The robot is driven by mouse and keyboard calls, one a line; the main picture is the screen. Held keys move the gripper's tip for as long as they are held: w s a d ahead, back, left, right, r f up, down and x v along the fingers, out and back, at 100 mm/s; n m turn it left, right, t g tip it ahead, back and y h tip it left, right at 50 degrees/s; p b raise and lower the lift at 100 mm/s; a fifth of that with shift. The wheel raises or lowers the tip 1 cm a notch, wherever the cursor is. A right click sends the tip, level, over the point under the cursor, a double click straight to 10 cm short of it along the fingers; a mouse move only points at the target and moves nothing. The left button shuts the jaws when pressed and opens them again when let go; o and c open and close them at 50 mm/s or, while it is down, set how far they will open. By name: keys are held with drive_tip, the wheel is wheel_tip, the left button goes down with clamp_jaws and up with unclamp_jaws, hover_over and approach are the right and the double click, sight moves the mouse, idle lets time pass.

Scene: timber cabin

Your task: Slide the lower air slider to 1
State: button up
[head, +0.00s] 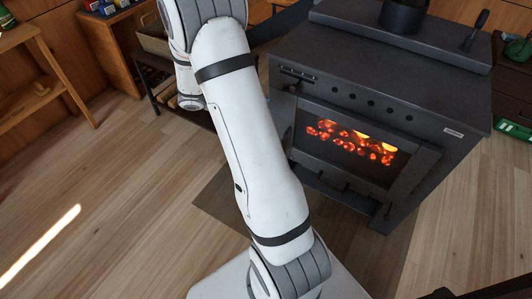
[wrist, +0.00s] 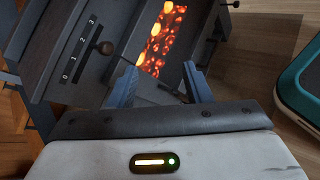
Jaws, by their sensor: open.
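The dark stove (head: 400,95) stands at the right of the head view, glowing embers behind its door glass (head: 345,140). Small dark knobs (head: 347,187) sit below the door; I cannot tell which belongs to the lower air slider, and no scale is readable there. In the wrist view, turned sideways, a plate marked 0 to 3 (wrist: 79,50) lies above the glass. A round knob (wrist: 103,47) stands out beside it, roughly level with 2. My gripper (wrist: 158,69) is open, its blue fingers apart in front of the stove's door side, holding nothing. The head view does not show it.
A wooden shelf (head: 38,85) is at the far left and a low rack with a basket (head: 152,42) at the back. A dark mat (head: 222,208) lies before the stove. The plank floor at left is clear.

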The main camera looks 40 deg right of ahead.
drive_tip(key=w+d+f+n+t+h+b, duration=0.25)
drive_tip(key=f+n+t+b, duration=0.2)
drive_tip(key=f, duration=1.05)
drive_tip(key=w+d+f+n+t+h+b, duration=0.1)
drive_tip(key=w+d+f+n+t+b, duration=0.25)
drive_tip(key=f, duration=1.15)
drive_tip(key=w+d+f+n+t+h+b, duration=0.1)
drive_tip(key=w+f+n+t+b, duration=0.45)
drive_tip(key=f, duration=1.05)
drive_tip(key=d+g, duration=0.1)
drive_tip(key=d, duration=0.1)
drive_tip(key=w+d+n+b, duration=0.1)
drive_tip(key=d, duration=0.1)
drive_tip(key=d+g, duration=0.1)
drive_tip(key=d, duration=0.2)
drive_tip(key=shift+w+r+g, duration=0.15)
drive_tip(key=shift+r+g, duration=0.05)
drive_tip(key=shift+g, duration=0.15)
drive_tip(key=shift+c, duration=0.5)
drive_tip(key=shift+a+n, duration=0.1)
drive_tip(key=shift+n, duration=0.15)
clamp_jaws()
drive_tip(key=shift+w, duration=0.1)
